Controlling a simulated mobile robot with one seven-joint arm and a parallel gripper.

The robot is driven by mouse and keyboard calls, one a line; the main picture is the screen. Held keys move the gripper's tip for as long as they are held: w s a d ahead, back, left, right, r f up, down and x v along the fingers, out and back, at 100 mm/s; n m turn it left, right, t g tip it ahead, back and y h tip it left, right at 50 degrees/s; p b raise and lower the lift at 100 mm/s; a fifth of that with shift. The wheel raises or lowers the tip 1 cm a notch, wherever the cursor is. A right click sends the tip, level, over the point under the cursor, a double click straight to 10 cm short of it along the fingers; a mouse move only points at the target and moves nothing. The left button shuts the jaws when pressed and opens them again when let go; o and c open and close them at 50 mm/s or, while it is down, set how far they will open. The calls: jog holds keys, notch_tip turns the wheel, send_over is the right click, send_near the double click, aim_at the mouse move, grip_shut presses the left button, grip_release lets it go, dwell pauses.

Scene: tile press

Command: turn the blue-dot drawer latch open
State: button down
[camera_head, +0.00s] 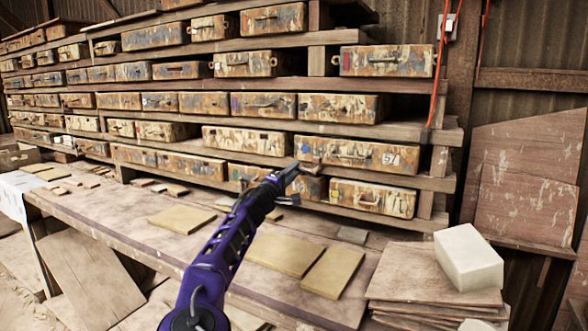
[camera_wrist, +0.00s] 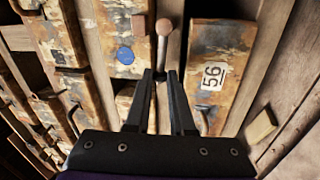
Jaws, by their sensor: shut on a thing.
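The blue dot (camera_wrist: 124,55) is a round mark on a worn, paint-flaked drawer front at upper left in the wrist view. Just to its right is the latch (camera_wrist: 164,25), a thin stem with a round pinkish-brown knob. My gripper (camera_wrist: 162,75) has its two dark fingers close together on the lower part of the stem, and the knob sticks out beyond the fingertips. In the head view my gripper (camera_head: 297,180) is at the lower drawer rows, near the middle right.
A small reddish-brown square (camera_wrist: 138,24) is by the latch. The bench (camera_head: 130,222) below carries flat tan tiles (camera_head: 285,255). A pale block (camera_head: 468,257) rests on stacked boards at right.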

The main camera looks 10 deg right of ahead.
jog(key=shift+f+n, duration=0.3)
jog(key=shift+n, duration=0.3)
jog(key=shift+f, duration=0.1)
jog(key=c, duration=0.9)
grip_release()
jog(key=shift+s, duration=0.1)
jog(key=v, duration=1.7)
jog(key=shift+s+d, duration=0.1)
jog(key=shift+s, duration=0.1)
jog(key=shift+y, duration=0.3)
